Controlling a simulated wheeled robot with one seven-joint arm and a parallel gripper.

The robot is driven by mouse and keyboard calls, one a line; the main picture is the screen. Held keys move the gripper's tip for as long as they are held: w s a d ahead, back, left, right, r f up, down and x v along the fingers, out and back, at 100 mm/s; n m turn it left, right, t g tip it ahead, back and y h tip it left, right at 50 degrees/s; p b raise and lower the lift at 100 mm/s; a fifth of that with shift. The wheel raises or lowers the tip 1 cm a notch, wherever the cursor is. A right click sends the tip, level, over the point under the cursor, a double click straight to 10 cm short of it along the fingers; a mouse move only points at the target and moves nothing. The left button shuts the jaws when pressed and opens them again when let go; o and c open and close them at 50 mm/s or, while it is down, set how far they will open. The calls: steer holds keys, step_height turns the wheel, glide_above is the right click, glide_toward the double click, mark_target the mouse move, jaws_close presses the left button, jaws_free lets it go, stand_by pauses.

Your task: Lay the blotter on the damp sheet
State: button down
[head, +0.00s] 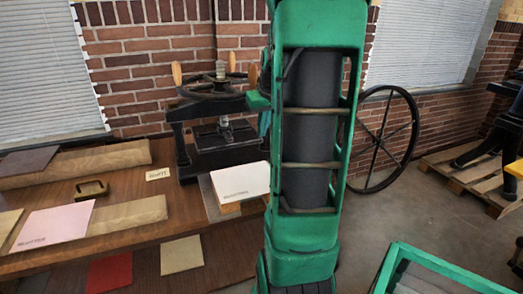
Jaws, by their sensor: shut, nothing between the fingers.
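A pale pink sheet (52,224) with small dark print lies on a long tan sheet (128,216) on the left of the wooden table. A white block or stack of sheets (242,179) with small print sits on a grey board in front of the black press. I cannot read either print, so I cannot tell which is the blotter or which sheet is damp. A small white label card (158,174) stands between them, its print unclear. My gripper is not seen in this view.
The black hand press (215,136), with wooden handles, stands on the table (150,243). A small brown-yellow tray (91,189) and a dark reddish sheet (27,161) lie at left. Red (109,272) and tan (181,255) sheets lie on the lower shelf. A spoked wheel (384,139) stands at right.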

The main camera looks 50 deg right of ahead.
steer(key=x, duration=0.9)
steer(key=shift+d+f, duration=0.2)
steer(key=shift+f, duration=0.1)
steer(key=shift+s+a+f, duration=0.1)
steer(key=shift+s+f, duration=0.05)
steer(key=shift+f, duration=0.05)
steer(key=shift+s+a+r, duration=0.1)
steer(key=shift+s+a, duration=0.3)
steer(key=shift+s, duration=0.35)
steer(key=shift+s+a, duration=0.45)
steer(key=shift+s, duration=0.25)
steer(key=shift+s+a, duration=0.45)
steer(key=shift+s, duration=0.3)
steer(key=shift+w+d, duration=0.1)
steer(key=shift+w, duration=0.05)
